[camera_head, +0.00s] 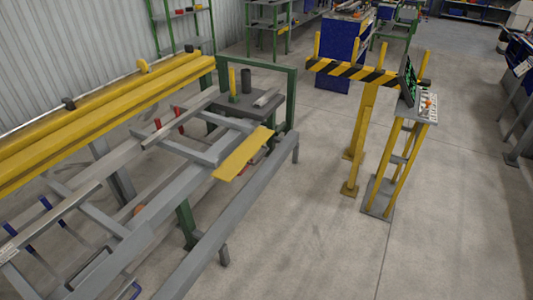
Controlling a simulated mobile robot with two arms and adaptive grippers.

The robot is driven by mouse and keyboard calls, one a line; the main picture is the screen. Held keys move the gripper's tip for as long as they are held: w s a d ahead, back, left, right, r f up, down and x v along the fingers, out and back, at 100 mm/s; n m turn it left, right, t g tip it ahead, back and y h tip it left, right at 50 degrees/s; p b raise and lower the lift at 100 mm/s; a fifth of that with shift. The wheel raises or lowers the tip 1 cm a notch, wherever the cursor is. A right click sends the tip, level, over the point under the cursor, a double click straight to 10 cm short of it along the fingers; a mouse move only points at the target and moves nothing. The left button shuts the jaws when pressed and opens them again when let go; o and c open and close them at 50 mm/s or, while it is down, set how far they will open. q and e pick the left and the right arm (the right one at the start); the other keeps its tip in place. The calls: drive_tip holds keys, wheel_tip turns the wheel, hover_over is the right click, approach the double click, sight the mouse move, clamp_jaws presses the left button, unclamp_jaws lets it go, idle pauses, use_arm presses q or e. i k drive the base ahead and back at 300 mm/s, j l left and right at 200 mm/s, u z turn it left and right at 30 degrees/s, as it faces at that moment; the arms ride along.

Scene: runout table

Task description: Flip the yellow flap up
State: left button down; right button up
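The yellow flap (243,154) is a flat yellow plate at the right end of the grey runout table frame (150,205). It slants out from the end of the frame's arms, and its exact tilt is hard to tell. It stands apart from the long yellow beam (110,105) at the left. Neither of my grippers shows in the head view, so nothing of mine is seen touching the flap.
A long grey rail (230,235) runs in front of the flap. A control stand (395,160) with yellow legs and a black-and-yellow striped barrier (350,72) stand to the right. The concrete floor (310,230) between is clear.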

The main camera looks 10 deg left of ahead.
sight(227, 172)
drive_tip(key=i+l, duration=0.1)
drive_tip(key=i, duration=0.65)
drive_tip(key=i+l, duration=0.1)
drive_tip(key=i, duration=0.6)
drive_tip(key=l+z, duration=0.05)
